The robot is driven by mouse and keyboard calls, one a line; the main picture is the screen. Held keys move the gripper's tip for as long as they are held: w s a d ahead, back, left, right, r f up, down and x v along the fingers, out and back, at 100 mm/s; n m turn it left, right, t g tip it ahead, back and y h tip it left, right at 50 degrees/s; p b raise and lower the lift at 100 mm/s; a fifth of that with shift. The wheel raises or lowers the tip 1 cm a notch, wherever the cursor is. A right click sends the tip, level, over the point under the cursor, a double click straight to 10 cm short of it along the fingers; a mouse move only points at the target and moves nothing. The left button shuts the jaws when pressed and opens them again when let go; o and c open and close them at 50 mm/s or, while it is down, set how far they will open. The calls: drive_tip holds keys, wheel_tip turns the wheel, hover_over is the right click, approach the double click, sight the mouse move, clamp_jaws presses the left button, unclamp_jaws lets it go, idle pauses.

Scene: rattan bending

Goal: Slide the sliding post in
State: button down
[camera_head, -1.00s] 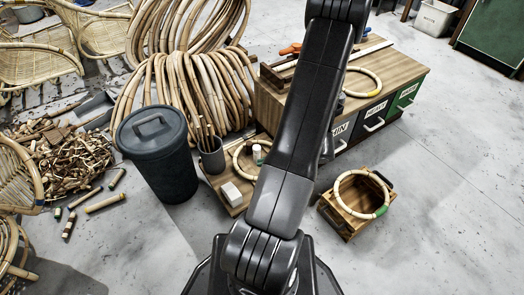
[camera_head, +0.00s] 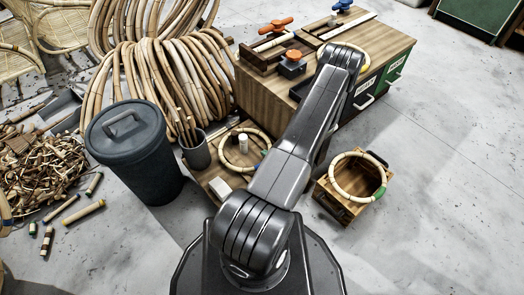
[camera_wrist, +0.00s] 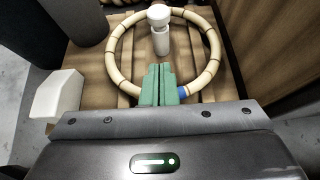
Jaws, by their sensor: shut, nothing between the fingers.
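A bending jig (camera_head: 262,58) sits on the wooden bench (camera_head: 250,92) behind my arm. It has an orange winged knob (camera_head: 276,25) and a dark block with an orange knob (camera_head: 293,60). I cannot tell for sure which part is the sliding post. A blue knob (camera_head: 342,5) stands at the bench's far end. My gripper is hidden behind my arm in the head view. In the wrist view its green fingers (camera_wrist: 158,85) are shut and empty, over the near edge of a rattan ring (camera_wrist: 115,62) with a blue band. The jig is not in the wrist view.
The low pallet (camera_head: 212,178) holds the rattan ring, a white bottle (camera_wrist: 160,32) and a white block (camera_wrist: 58,95). A grey bin (camera_head: 135,150) stands left, a crate with a ring (camera_head: 340,208) right. Open floor lies at the right.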

sight(246, 139)
drive_tip(key=r+b+x, duration=0.1)
drive_tip(key=b+x, duration=0.2)
drive_tip(key=x, duration=0.8)
drive_tip(key=shift+w+a+r, duration=0.25)
drive_tip(key=shift+w+a, duration=0.25)
drive_tip(key=shift+w, duration=0.05)
drive_tip(key=shift+w+a+b, duration=0.55)
drive_tip(key=shift+w+b, duration=0.3)
drive_tip(key=shift+w+r, duration=0.1)
drive_tip(key=shift+w, duration=0.05)
